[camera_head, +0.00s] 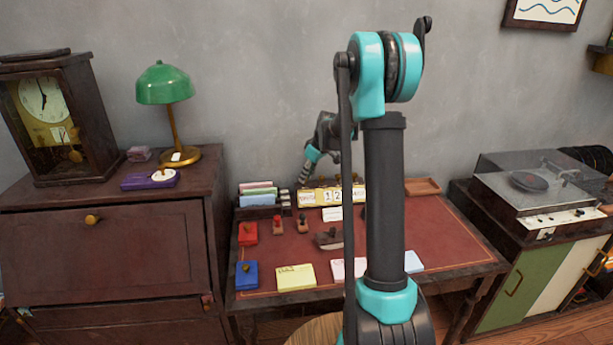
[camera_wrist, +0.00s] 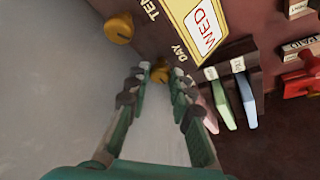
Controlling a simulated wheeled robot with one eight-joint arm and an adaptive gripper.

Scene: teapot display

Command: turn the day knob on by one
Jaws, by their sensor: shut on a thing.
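The calendar box (camera_head: 312,198) stands at the back of the red-topped desk, with number cards facing front. In the wrist view its window card (camera_wrist: 206,24) reads WED. The yellow day knob (camera_wrist: 160,72) sits beside the DAY label, partly hidden by my fingers. My gripper (camera_wrist: 161,73) is shut on the day knob, one finger on each side. In the head view my gripper (camera_head: 304,177) reaches the left end of the calendar box, and the knob cannot be made out there.
Another yellow knob (camera_wrist: 118,28) is close by, near a label starting TEN. Coloured cards (camera_wrist: 222,106) stand in a rack near the fingers, with stamps (camera_wrist: 303,76) beyond. A green lamp (camera_head: 165,90) is on the left cabinet. A bare wall lies behind the desk.

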